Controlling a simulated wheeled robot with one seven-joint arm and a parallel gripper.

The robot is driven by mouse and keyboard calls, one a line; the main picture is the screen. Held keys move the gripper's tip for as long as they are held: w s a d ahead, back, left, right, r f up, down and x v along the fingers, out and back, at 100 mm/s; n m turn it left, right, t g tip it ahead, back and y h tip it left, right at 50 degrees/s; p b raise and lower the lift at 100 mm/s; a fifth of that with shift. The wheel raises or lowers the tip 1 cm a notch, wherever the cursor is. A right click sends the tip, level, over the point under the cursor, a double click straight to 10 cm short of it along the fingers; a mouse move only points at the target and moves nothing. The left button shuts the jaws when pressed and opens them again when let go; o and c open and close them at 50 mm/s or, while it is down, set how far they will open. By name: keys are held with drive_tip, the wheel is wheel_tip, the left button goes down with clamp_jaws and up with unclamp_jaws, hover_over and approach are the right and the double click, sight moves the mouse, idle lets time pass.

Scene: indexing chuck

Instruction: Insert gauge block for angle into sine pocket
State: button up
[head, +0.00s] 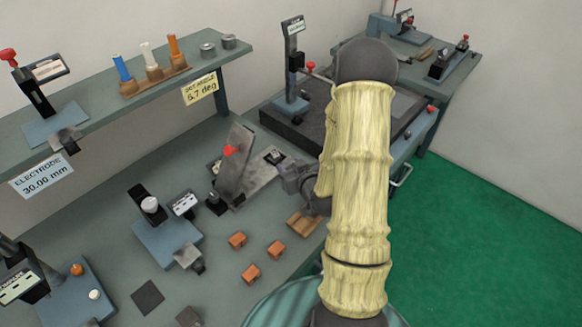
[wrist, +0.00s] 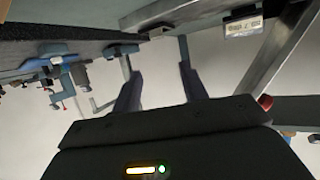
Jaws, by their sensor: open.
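In the head view, a tilted grey plate with a red knob (head: 232,165) stands on a light metal base (head: 258,181) on the bench; it looks like the sine fixture. Its pocket cannot be made out clearly. Three small orange-brown blocks (head: 250,273) lie on the bench in front of it. A shallow wooden tray (head: 304,222) lies to their right; which item is the gauge block cannot be told. My gripper (head: 285,178) is right of the fixture, partly hidden by my arm. In the wrist view, my gripper (wrist: 158,76) has its fingers apart with nothing between them.
A yellow sign (head: 201,88) reads "SET ANGLE 5.7 deg" on the shelf edge. A dark surface plate (head: 285,124) with a height stand (head: 292,70) lies behind my gripper. Blue-based instruments (head: 165,240) crowd the bench's left. Green floor (head: 480,220) is clear at right.

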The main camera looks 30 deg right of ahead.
drive_tip(key=s+a+r+g, duration=0.4)
drive_tip(key=s+a+g, duration=0.1)
drive_tip(key=s+a, duration=0.1)
drive_tip(key=s+a+r+g, duration=0.5)
drive_tip(key=s+a, duration=0.1)
drive_tip(key=s, duration=0.3)
drive_tip(key=shift+s+g, duration=0.3)
drive_tip(key=shift+g, duration=0.1)
